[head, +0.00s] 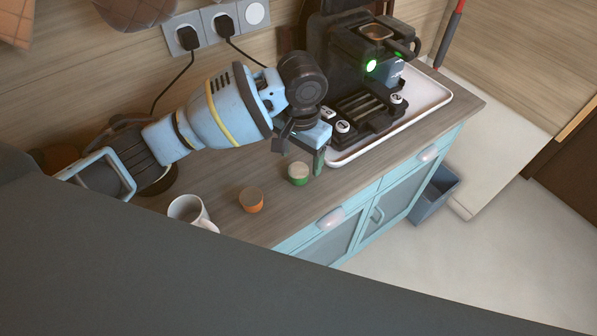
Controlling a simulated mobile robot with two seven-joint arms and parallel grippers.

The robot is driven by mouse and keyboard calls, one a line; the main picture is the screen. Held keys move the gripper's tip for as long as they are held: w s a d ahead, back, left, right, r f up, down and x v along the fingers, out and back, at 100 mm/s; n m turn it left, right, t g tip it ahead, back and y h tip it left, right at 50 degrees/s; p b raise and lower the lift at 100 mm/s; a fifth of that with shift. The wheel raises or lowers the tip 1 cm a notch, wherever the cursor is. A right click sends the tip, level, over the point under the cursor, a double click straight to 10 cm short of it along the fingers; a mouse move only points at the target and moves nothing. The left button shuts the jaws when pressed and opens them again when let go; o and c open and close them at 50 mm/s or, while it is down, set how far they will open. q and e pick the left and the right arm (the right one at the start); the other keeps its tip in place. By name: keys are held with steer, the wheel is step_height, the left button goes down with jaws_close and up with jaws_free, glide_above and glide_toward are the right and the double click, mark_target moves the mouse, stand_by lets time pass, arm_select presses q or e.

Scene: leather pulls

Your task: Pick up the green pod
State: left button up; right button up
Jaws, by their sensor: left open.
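The green pod (298,176), with a pale tan top, stands upright on the wooden counter near its front edge. My left gripper (301,152) is open just behind and above the pod, close to it in the picture. One finger hangs just right of the pod, and I cannot tell if it touches. Nothing shows between the fingers. The pod is almost fully visible. My right gripper is not in view.
An orange pod (251,200) and a white mug (188,209) stand to the left on the counter (225,180). A black coffee machine (350,55) stands on a white tray (437,97) to the right. Two plugged cables hang from wall sockets (220,24) behind my arm.

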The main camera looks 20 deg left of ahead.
mark_target(298, 170)
arm_select(q)
steer(key=shift+a+f, duration=0.15)
steer(key=shift+f, duration=1.25)
steer(key=shift+a+f, duration=0.1)
steer(key=shift+f, duration=1.3)
steer(key=c, duration=1)
